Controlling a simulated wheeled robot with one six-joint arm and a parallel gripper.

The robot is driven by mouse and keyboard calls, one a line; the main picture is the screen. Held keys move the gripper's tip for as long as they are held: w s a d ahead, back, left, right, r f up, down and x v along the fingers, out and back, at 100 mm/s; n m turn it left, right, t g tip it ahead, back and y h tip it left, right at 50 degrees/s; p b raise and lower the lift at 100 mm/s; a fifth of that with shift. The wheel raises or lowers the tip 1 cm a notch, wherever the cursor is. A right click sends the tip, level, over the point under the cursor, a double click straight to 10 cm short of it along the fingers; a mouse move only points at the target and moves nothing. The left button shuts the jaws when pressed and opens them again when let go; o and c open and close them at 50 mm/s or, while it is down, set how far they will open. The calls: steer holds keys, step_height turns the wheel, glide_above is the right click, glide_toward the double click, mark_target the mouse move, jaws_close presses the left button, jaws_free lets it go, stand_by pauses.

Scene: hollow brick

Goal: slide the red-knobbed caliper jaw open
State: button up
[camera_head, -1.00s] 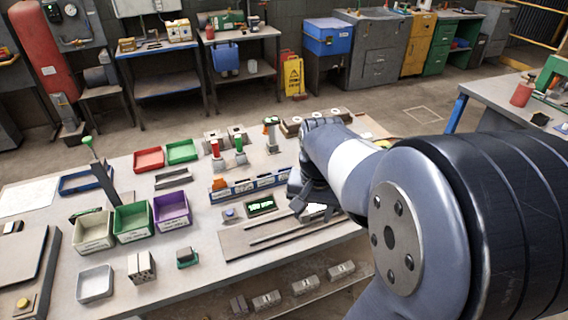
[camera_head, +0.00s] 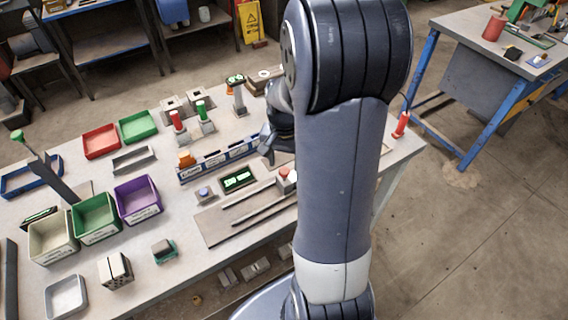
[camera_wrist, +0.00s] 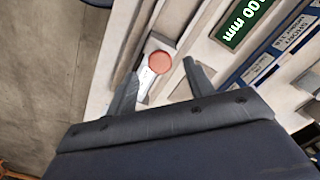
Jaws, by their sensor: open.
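The caliper's red knob (camera_head: 287,174) sits on a pale slider at the right end of two long dark rails (camera_head: 254,207) on a flat base. A green-lit display (camera_head: 238,179) stands behind the rails. My gripper (camera_head: 268,156) is above and behind the knob, partly hidden by my arm. In the wrist view the red knob (camera_wrist: 159,62) lies between the open fingers of my gripper (camera_wrist: 160,85), a little beyond the tips. The fingers appear apart from it. The display reads "00 mm" in part in the wrist view (camera_wrist: 243,20).
A labelled blue-and-white rack (camera_head: 218,162) stands just behind the display. A purple bin (camera_head: 138,199) and a green bin (camera_head: 95,218) are at the left. My arm hides the bench's right part.

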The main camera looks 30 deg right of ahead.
mark_target(284, 179)
steer(key=shift+f, duration=1.3)
steer(key=shift+c, duration=0.2)
jaws_close()
steer(key=shift+a, duration=0.1)
